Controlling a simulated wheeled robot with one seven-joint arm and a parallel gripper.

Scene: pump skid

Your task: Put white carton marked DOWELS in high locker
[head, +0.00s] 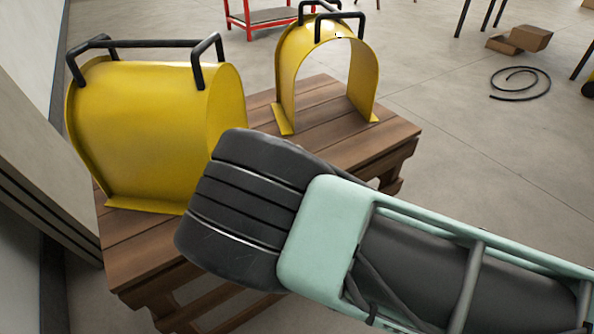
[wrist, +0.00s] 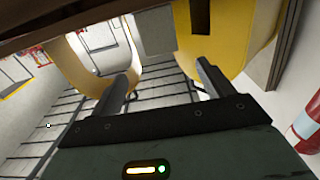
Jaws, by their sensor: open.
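I see no white carton marked DOWELS in either view. I cannot make out a high locker either. In the wrist view my gripper (wrist: 165,82) has its two dark fingers spread apart, with nothing between them. Yellow curved pieces show beyond the fingertips in that view. In the head view my arm reaches in from the lower right over a wooden pallet-like stand, and its end hides part of the planks. My fingers do not show there.
Two yellow arched guards with black handles, one left (head: 150,125) and one farther back (head: 365,75), stand on the wooden stand (head: 150,250). A brown open box (head: 530,37) and a coiled black hose (head: 520,82) lie on the floor.

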